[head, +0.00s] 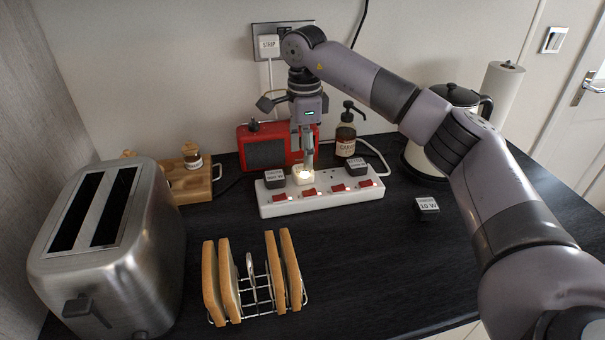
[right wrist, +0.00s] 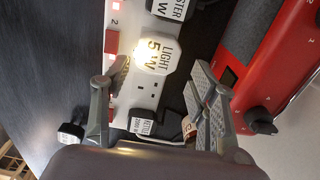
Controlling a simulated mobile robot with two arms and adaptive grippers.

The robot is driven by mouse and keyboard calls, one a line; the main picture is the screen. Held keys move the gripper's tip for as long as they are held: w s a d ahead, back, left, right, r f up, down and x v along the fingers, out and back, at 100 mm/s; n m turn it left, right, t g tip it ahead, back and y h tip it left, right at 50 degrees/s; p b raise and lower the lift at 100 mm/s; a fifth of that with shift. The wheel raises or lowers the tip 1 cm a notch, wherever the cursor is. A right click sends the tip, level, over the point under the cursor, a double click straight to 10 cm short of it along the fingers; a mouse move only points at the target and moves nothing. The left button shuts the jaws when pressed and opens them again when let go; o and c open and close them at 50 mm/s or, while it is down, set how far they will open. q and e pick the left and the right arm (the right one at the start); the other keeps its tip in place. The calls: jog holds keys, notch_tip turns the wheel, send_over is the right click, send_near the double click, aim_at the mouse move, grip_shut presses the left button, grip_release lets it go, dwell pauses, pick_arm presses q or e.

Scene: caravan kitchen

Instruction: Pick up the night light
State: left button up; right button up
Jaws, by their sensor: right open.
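The night light (head: 303,175) is a small glowing white plug standing in a white power strip (head: 265,209). In the right wrist view the night light (right wrist: 158,50) reads "LIGHT 5 W". My right gripper (head: 308,160) points down just above and behind it, its fingers partly hidden in the head view. In the right wrist view the right gripper (right wrist: 160,90) is open, with its fingers wide apart and nothing between the tips; the light shows ahead of the gap. My left gripper is not in view.
Black plugs flank the light in the strip: one left (head: 275,179), one right (head: 355,166). A loose plug (head: 427,205) lies to the right. A red radio (head: 264,154) and soap bottle (head: 346,138) stand close behind. Toaster (head: 105,235) and toast rack (head: 258,295) stand in front.

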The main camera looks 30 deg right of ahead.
aim_at(303, 177)
notch_tip(303, 177, down, 5)
jog(key=shift+s+d+p, duration=0.15)
jog(key=shift+p, duration=0.35)
jog(key=c, duration=0.9)
